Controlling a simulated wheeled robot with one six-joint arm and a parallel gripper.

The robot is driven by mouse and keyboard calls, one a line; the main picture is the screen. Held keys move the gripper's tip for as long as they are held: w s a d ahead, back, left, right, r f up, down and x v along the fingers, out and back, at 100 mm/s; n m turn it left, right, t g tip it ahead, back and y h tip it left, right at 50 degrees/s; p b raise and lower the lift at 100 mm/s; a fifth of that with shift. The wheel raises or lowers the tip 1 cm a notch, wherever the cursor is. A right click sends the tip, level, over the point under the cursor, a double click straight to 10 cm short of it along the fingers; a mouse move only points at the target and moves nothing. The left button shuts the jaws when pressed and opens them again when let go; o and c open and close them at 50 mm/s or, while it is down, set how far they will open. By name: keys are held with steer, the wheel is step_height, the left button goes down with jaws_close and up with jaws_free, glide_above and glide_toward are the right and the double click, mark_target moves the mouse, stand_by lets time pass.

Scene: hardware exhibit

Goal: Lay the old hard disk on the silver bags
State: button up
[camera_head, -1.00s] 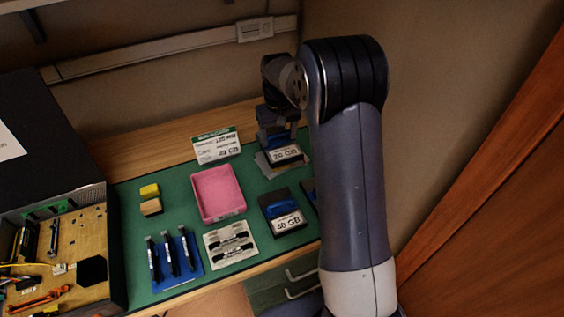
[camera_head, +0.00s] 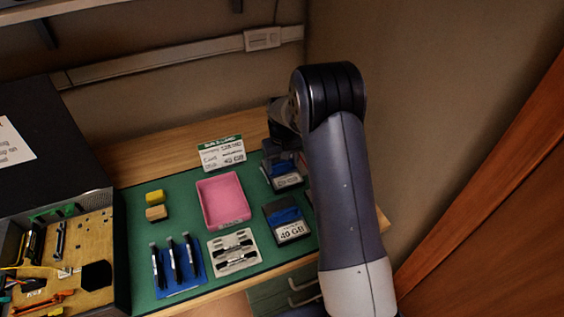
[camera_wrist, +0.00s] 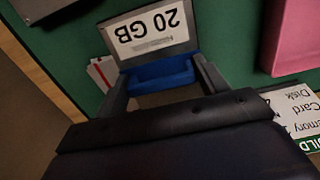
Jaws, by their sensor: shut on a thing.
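The old hard disk, a dark grey block with a blue inset and a white label, stands at the back right of the green mat in the head view (camera_head: 287,181). In the wrist view, its label (camera_wrist: 150,29) reads 20 GB, upside down. My gripper (camera_wrist: 165,85) is shut on the disk, with one finger at each side. The silver bags cannot be made out clearly now; the disk and gripper cover where they showed. A small pale piece with red (camera_wrist: 101,72) sticks out beside the disk; I cannot tell whether it is a bag corner.
The 40 GB disk (camera_head: 288,222) lies just in front. A pink tray (camera_head: 223,201) is to the left, with an information sign (camera_head: 221,153) behind it. My forearm hides part of the mat's right side. An open computer case (camera_head: 70,245) stands at the far left.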

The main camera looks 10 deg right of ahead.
mark_target(282, 163)
steer(key=shift+f, duration=0.15)
steer(key=o, duration=0.8)
steer(key=shift+c, duration=0.2)
step_height(282, 163, up, 12)
steer(key=b, duration=0.1)
steer(key=shift+r+b, duration=0.2)
steer(key=shift+b, duration=0.2)
